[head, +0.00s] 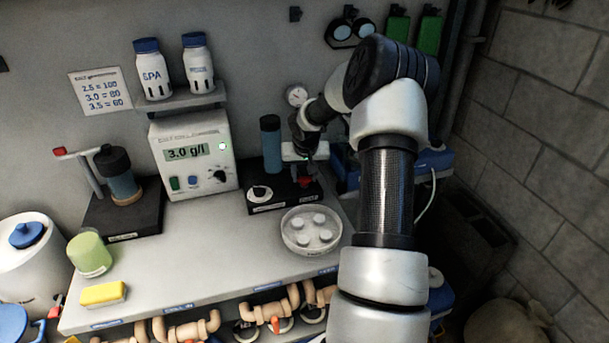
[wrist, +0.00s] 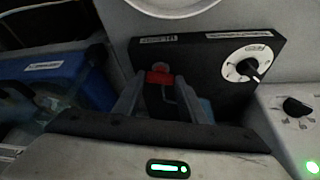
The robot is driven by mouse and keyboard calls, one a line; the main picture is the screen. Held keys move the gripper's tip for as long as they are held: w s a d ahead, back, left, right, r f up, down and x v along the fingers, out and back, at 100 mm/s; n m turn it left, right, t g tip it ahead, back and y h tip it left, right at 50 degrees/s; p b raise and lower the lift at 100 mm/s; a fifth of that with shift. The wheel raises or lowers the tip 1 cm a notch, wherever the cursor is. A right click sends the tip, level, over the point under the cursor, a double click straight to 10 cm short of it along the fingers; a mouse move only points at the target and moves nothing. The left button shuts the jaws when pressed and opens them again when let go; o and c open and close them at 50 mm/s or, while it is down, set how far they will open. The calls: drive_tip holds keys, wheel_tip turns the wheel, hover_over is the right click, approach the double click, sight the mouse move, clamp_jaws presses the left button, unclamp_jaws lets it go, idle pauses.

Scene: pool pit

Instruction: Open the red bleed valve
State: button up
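The red bleed valve (head: 304,182) is a small red piece on the right part of a black base, beside a blue cylinder (head: 271,144). My gripper (head: 304,160) is just above it, pointing down. In the wrist view the red valve (wrist: 160,77) shows between the tips of the two grey fingers of my gripper (wrist: 160,84), with a gap between the fingers. I cannot tell whether either finger touches the valve. A dark bent part shows below the red piece, and my gripper's body hides what lies lower.
The black base (wrist: 212,60) carries a white dial (wrist: 250,66). A clear dish with white tablets (head: 311,231) sits in front of it. A grey meter reading 3.0 g/l (head: 195,152) stands to the left. A pressure gauge (head: 296,95) hangs behind; a blue box (wrist: 45,83) is close by.

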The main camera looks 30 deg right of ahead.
drive_tip(key=shift+c, duration=0.8)
drive_tip(key=shift+s+d+r+n+y+p, duration=0.1)
drive_tip(key=shift+r+n+y+p, duration=0.15)
drive_tip(key=shift+n+p, duration=0.6)
drive_tip(key=shift+f+n+y+p, duration=0.25)
drive_tip(key=shift+n+y+p, duration=0.1)
drive_tip(key=shift+n+p, duration=0.35)
drive_tip(key=shift+t, duration=0.3)
drive_tip(key=o, duration=1.1)
drive_tip(key=shift+c, duration=0.2)
drive_tip(key=shift+r, duration=0.1)
drive_tip(key=v, duration=1.7)
drive_tip(key=shift+r, duration=0.1)
